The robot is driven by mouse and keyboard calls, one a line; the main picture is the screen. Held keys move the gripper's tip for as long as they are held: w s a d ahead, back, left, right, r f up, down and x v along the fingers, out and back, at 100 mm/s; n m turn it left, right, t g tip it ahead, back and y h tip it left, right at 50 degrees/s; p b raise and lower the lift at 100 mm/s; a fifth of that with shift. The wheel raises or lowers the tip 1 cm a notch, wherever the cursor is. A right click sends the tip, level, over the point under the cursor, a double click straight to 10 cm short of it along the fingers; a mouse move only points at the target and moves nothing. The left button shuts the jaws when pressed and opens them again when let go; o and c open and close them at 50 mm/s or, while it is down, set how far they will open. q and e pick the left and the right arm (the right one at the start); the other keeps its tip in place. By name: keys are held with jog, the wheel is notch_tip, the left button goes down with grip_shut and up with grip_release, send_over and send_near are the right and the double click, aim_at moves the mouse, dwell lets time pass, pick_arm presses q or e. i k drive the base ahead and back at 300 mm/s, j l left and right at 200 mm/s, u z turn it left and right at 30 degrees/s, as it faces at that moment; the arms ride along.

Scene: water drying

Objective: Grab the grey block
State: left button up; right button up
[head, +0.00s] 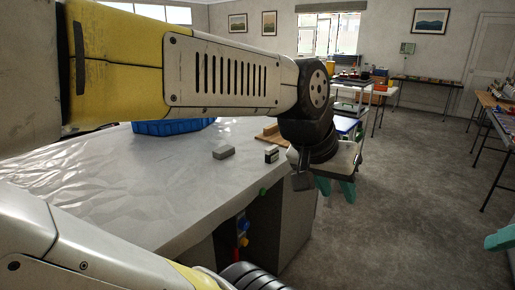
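The grey block (223,153) lies on the white, crinkled-looking table top (130,185), near its right part. My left arm comes in from the left across the top of the view and bends down at the right. My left gripper (335,188) has teal fingers that stand apart with nothing seen between them. It hangs beyond the table's right edge, right of the grey block and apart from it. At the right picture edge a teal fingertip (499,238), seemingly of my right gripper, shows only in part. Its opening is out of view.
A small black-and-white block (271,155) sits right of the grey block. A wooden piece (270,129) lies on a wooden board (272,139) behind it. A blue crate (165,127) stands farther back, partly hidden by my arm. Open floor (400,200) lies to the right.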

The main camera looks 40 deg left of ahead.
aim_at(220, 153)
jog(key=i+u, duration=0.4)
jog(key=i+l+u, duration=0.1)
jog(key=i+u, duration=0.15)
jog(key=u, duration=0.15)
jog(key=i+u, duration=0.2)
jog(key=u, duration=0.3)
jog(key=i+u, duration=0.2)
jog(key=u, duration=0.25)
jog(key=i+u, duration=0.15)
jog(key=u, duration=0.35)
jog(key=i+l+u, duration=0.15)
jog(key=u, duration=0.3)
jog(key=i+l+u, duration=0.15)
jog(key=u, duration=0.15)
jog(key=i, duration=0.05)
